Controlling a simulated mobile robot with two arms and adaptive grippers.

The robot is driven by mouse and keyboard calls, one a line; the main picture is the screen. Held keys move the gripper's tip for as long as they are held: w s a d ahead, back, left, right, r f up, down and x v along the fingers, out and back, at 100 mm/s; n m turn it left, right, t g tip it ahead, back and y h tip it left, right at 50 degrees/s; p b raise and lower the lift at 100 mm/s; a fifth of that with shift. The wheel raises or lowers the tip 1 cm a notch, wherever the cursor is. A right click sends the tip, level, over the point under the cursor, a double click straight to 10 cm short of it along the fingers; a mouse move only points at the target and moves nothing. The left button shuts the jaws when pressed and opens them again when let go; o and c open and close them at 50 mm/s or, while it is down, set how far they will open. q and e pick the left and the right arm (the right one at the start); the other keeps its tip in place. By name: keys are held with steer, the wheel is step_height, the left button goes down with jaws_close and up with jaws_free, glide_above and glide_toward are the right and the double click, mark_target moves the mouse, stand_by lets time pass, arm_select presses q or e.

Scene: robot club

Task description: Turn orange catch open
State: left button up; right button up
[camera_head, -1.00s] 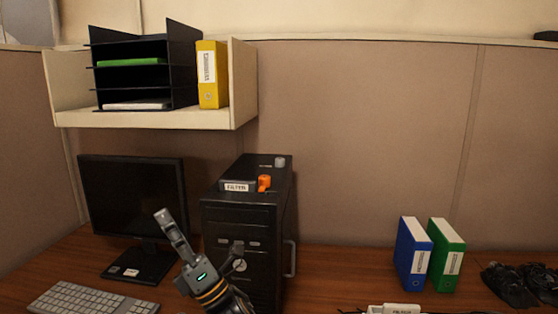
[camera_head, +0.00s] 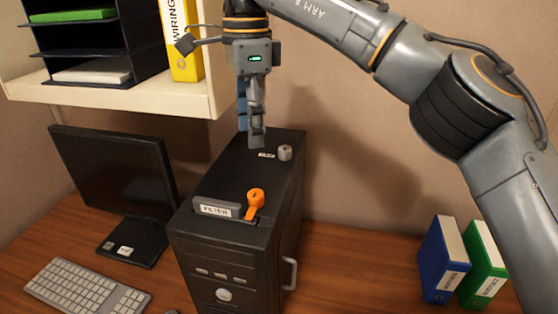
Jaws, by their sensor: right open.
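The orange catch (camera_head: 255,201) sits on top of the black computer tower (camera_head: 238,262), near its front edge, just right of the label plate reading "FILTER" (camera_head: 214,207). Its round head points up and away from the tower's front. My right gripper (camera_head: 257,140) points down above the rear of the tower top, behind the catch and apart from it. It is open, though its fingers line up in this view and the gap is hard to see. Nothing shows in it. My left gripper is not in view.
A grey knob (camera_head: 285,152) stands on the tower top close to the right gripper. A shelf (camera_head: 150,100) with a yellow binder (camera_head: 183,45) hangs close left of the gripper. A monitor (camera_head: 112,185) and keyboard (camera_head: 85,288) stand left. Blue (camera_head: 442,262) and green (camera_head: 484,265) binders stand right.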

glide_above(255, 193)
step_height(255, 193, down, 5)
steer(key=shift+r, duration=0.2)
step_height(255, 193, down, 7)
steer(key=shift+f+p, duration=0.1)
steer(key=shift+p, duration=0.95)
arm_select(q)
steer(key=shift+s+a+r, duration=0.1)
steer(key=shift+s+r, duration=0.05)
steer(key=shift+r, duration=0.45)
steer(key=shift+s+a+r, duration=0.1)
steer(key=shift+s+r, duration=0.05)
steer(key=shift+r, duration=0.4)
arm_select(e)
steer(key=shift+f, duration=0.6)
jaws_close()
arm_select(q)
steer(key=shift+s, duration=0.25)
